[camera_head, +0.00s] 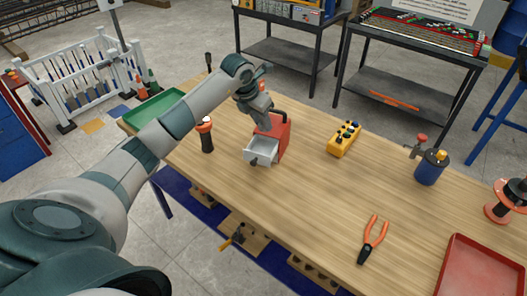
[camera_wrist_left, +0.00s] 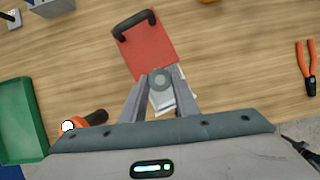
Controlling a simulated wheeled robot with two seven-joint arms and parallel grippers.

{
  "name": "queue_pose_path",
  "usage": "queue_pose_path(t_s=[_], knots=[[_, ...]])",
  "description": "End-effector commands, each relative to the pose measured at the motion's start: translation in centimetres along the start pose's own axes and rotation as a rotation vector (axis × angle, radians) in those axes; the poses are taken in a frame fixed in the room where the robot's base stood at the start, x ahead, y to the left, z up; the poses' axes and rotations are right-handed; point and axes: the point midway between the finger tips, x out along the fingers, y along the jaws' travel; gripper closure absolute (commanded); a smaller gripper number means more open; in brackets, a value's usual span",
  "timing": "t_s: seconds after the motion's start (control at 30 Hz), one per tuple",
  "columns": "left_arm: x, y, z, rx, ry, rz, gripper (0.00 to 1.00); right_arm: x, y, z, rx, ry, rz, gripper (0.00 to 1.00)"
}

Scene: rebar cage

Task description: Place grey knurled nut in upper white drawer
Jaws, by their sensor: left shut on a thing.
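The grey knurled nut (camera_wrist_left: 160,80) is between the fingertips of my left gripper (camera_wrist_left: 160,85) in the wrist view. In the head view my left gripper (camera_head: 260,112) is shut above the small red cabinet (camera_head: 281,135), and the nut cannot be made out there. A white drawer (camera_head: 263,149) is pulled out from the cabinet's front, toward the lower left. In the wrist view the red cabinet (camera_wrist_left: 147,45) lies beyond the fingers, and part of the white drawer (camera_wrist_left: 158,108) shows between and under them. The drawer's inside is mostly hidden. My right gripper is not in view.
A black and orange flashlight (camera_head: 206,135) stands left of the drawer, with a green tray (camera_head: 151,110) farther left. A yellow button box (camera_head: 344,138), orange pliers (camera_head: 373,238), a blue canister (camera_head: 430,168) and a red tray (camera_head: 485,268) are to the right. The table middle is clear.

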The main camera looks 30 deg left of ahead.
Motion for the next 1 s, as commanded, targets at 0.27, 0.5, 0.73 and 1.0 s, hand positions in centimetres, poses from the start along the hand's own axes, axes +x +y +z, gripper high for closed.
queue_pose_path(t_s=[0.27, 0.5, 0.73, 1.0], knots=[[2.4, -0.1, -1.0, 0.000, 0.000, -0.002, 1.00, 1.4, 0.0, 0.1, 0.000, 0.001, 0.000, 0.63], [4.6, -0.1, -1.9, 0.001, -0.001, -0.002, 1.00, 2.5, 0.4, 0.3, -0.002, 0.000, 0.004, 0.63], [4.6, -0.1, -1.9, 0.001, -0.002, -0.001, 1.00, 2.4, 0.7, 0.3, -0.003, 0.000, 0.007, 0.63], [6.1, -0.1, -2.5, 0.000, 0.000, -0.001, 1.00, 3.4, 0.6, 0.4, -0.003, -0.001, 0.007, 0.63]])
